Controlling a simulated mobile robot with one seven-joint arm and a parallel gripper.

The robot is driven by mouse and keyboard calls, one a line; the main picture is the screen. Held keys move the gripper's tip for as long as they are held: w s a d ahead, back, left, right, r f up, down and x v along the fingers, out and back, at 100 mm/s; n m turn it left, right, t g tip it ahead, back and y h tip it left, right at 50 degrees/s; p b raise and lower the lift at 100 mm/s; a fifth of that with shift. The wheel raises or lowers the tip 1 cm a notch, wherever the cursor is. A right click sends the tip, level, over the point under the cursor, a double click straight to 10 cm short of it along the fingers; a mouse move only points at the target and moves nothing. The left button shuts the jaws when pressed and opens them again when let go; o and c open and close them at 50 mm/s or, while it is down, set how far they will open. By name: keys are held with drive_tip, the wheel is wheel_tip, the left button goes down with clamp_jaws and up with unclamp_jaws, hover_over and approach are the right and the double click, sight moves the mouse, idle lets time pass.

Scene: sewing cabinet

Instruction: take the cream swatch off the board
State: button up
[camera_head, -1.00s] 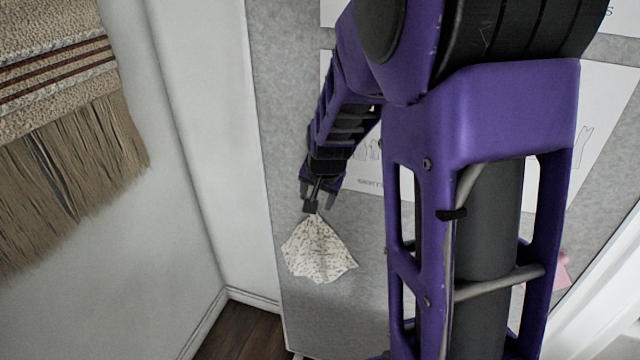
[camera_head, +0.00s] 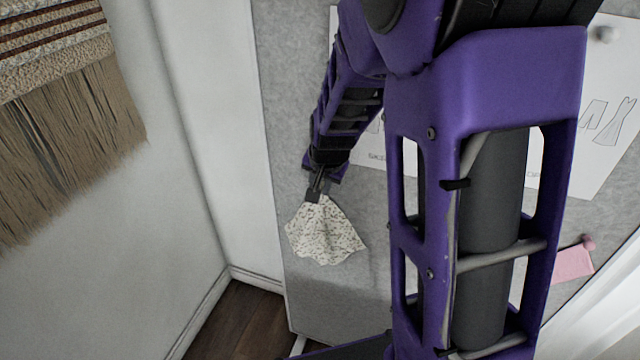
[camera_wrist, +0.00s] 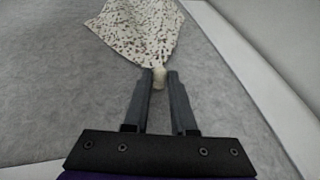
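The cream swatch (camera_head: 326,234), speckled with dark marks, hangs in folds below my gripper (camera_head: 316,196) in front of the grey board (camera_head: 312,300). In the wrist view, the swatch (camera_wrist: 138,30) spreads out beyond my gripper (camera_wrist: 160,76), and a small cream piece at its near end sits between the two fingertips. The fingers are closed on that piece. I cannot tell whether the cloth still touches the board.
A pink swatch (camera_head: 572,263) is on the board at the right, beyond my arm. White drawing sheets (camera_head: 606,130) are higher up. A white wall (camera_head: 190,200) with a fringed woven hanging (camera_head: 70,150) stands at left. Dark wooden floor (camera_head: 240,325) shows below.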

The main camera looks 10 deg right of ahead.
clamp_jaws()
drive_tip(key=shift+s+a+p, duration=0.3)
drive_tip(key=shift+s+p, duration=0.05)
drive_tip(key=shift+s, duration=0.1)
drive_tip(key=shift+s+a, duration=0.1)
drive_tip(key=shift+s+a+p, duration=0.4)
drive_tip(key=shift+s+p, duration=0.2)
drive_tip(key=shift+s, duration=0.1)
